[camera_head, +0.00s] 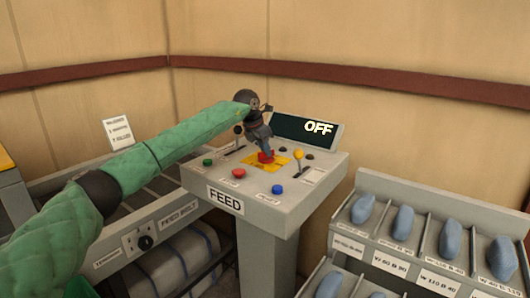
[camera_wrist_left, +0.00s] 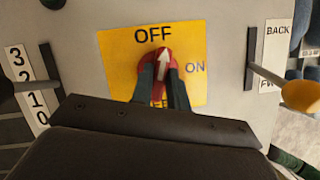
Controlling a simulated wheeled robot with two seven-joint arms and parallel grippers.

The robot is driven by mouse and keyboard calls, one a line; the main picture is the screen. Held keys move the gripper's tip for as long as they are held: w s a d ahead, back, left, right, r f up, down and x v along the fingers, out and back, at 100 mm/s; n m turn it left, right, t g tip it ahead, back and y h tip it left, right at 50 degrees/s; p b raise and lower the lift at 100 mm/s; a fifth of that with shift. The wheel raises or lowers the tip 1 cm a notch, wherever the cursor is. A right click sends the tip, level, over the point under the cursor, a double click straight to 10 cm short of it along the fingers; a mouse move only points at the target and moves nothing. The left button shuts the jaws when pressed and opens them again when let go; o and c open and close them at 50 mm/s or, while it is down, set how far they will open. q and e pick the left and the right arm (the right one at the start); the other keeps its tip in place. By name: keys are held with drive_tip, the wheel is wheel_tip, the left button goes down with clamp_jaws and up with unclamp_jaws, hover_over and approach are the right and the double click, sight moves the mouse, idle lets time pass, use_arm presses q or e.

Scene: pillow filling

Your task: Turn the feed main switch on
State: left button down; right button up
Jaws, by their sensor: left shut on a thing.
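The feed main switch (camera_head: 265,157) is a red rotary knob on a yellow plate (camera_head: 281,161) on top of the grey FEED console (camera_head: 262,211). In the left wrist view the knob (camera_wrist_left: 163,62) has a white arrow pointing up towards OFF; ON is printed to its right on the yellow plate (camera_wrist_left: 120,57). My left gripper (camera_wrist_left: 162,85) is shut on the knob, a finger on each side of it. In the head view my left gripper (camera_head: 263,148) reaches down to the knob from above. The display (camera_head: 305,131) reads OFF. My right gripper is not in view.
Green (camera_head: 208,162), red (camera_head: 239,173) and blue (camera_head: 277,189) buttons sit along the console's front. A yellow-knobbed lever (camera_head: 298,155) stands right of the switch, and a dark-knobbed lever (camera_head: 238,131) left. A rack (camera_head: 430,210) with blue pieces stands at right.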

use_arm(q)
drive_tip(key=shift+w+m+g, duration=0.1)
drive_tip(key=shift+m+g, duration=0.2)
drive_tip(key=shift+m, duration=0.6)
drive_tip(key=shift+m+g+h+b, duration=0.3)
drive_tip(key=shift+m+g+b, duration=0.1)
drive_tip(key=shift+m, duration=0.6)
drive_tip(key=m+g, duration=0.1)
drive_tip(key=m, duration=0.1)
drive_tip(key=shift+w+r+m, duration=0.1)
drive_tip(key=shift+m, duration=0.2)
drive_tip(key=m+g, duration=0.1)
drive_tip(key=m, duration=0.1)
drive_tip(key=shift+w+m, duration=0.1)
drive_tip(key=shift+m, duration=0.3)
drive_tip(key=shift+m+g, duration=0.3)
drive_tip(key=shift+m, duration=0.5)
drive_tip(key=shift+w+m+g, duration=0.1)
drive_tip(key=shift+m+g, duration=0.3)
drive_tip(key=shift+m, duration=0.6)
drive_tip(key=shift+m+g+p, duration=0.3)
drive_tip(key=shift+m+p, duration=0.05)
drive_tip(key=shift+m, duration=0.45)
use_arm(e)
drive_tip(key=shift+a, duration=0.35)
use_arm(q)
drive_tip(key=shift+y, duration=0.4)
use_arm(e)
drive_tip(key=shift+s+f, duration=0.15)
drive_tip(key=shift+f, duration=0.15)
